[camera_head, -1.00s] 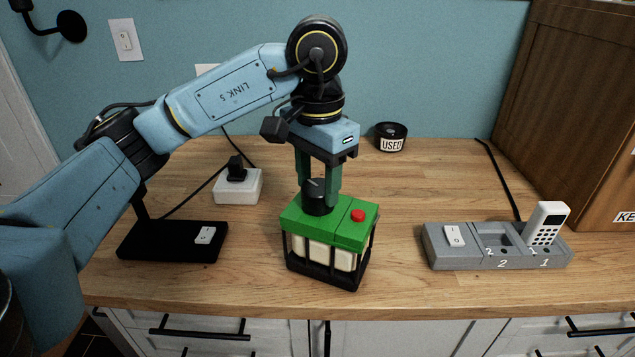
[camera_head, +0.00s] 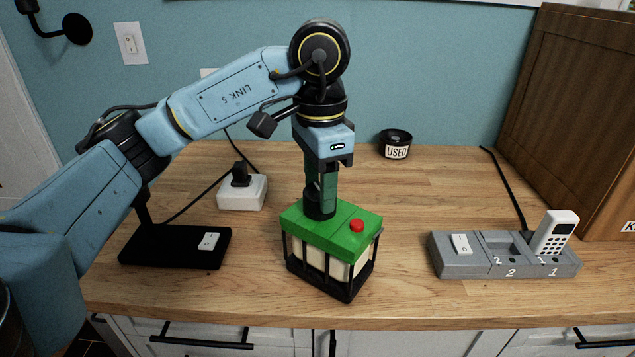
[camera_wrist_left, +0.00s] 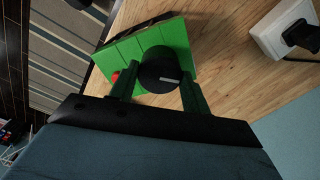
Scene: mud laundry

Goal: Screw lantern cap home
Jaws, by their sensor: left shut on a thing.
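The lantern (camera_head: 339,233) stands upright on the wooden counter, with a green top, a red button (camera_head: 356,226) and a black cage around pale cells. Its black round cap (camera_head: 319,208) sits on the green top, left of the button. My left gripper (camera_head: 320,190) points straight down over the cap, its green fingers shut on it. In the left wrist view the cap (camera_wrist_left: 160,71) shows a pale line on its face and lies between the two fingertips. Whether the cap is fully seated cannot be told. My right gripper is not in view.
A grey two-slot dock (camera_head: 470,262) with a white handset (camera_head: 556,234) stands to the right. A black lamp base (camera_head: 170,248) and a white socket box (camera_head: 243,192) stand left. A black "USED" container (camera_head: 396,145) is behind. The counter between lantern and dock is clear.

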